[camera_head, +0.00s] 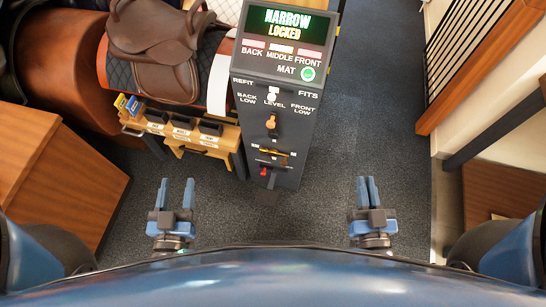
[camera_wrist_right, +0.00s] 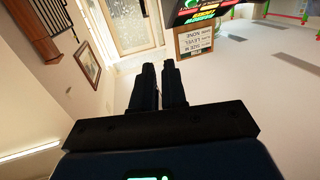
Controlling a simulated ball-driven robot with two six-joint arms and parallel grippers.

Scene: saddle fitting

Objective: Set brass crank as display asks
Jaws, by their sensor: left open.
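The display (camera_head: 287,25) on top of the dark console (camera_head: 257,104) reads NARROW, LOCKED. The brass crank (camera_head: 272,153) lies roughly crosswise low on the console face, below an orange-tipped lever (camera_head: 270,122) and above a small red part (camera_head: 263,172). My left gripper (camera_head: 175,188) is open and empty, below and left of the crank, apart from the console. My right gripper (camera_head: 367,190) is empty, to the lower right of the console. Its fingers are close together with a narrow gap, also in the right wrist view (camera_wrist_right: 161,84); I cannot tell how far open.
A green lamp (camera_head: 308,73) glows by MAT. A brown saddle (camera_head: 162,50) sits left of the console. Below it stands a wooden stand (camera_head: 190,137) with dark blocks. A wooden cabinet (camera_head: 62,185) is far left, a railing (camera_head: 466,45) at right. The carpet (camera_head: 375,100) between is clear.

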